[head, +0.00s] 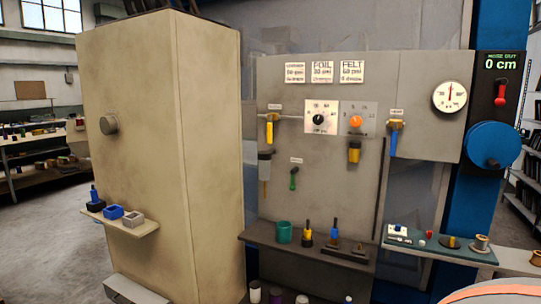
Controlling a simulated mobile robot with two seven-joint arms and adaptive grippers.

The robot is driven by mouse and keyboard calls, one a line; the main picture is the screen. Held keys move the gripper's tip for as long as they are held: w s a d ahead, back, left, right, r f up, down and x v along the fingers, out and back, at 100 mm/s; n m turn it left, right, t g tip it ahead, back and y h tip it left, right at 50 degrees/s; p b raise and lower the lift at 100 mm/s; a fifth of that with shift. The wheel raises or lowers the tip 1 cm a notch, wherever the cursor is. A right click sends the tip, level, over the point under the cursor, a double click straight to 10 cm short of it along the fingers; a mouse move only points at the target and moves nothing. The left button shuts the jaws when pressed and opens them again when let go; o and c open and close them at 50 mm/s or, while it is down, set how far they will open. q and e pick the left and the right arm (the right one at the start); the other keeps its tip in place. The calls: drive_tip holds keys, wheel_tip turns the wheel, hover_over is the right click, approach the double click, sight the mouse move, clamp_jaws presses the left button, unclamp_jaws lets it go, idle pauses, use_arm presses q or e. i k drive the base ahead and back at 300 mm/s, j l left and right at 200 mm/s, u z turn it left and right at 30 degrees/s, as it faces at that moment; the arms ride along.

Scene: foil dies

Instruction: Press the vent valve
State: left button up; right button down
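A grey panel (330,210) on the wall carries several valves. A yellow-handled valve (269,130) is at its upper left, a blue-handled valve (394,140) at its upper right. A small green-handled valve (293,178) sits lower, under a small label (296,160). The labels are too small to read, so I cannot tell which one is the vent valve. Between the upper valves are a black dial knob (319,118) and an orange knob (355,121). A round gauge (450,97) is at the right. Neither gripper is in view.
A beige cabinet (150,130) with a small shelf (125,224) stands at the left. A ledge (270,243) below the panel holds a green cup (284,232) and small tools. A blue wheel (490,146) and a red lever (500,93) are at the right.

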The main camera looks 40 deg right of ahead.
sight(392, 151)
drive_tip(key=k, duration=0.5)
drive_tip(key=k+z, duration=0.15)
drive_tip(key=z, duration=1.05)
drive_tip(key=i+l+z, duration=0.5)
drive_tip(key=i, duration=0.25)
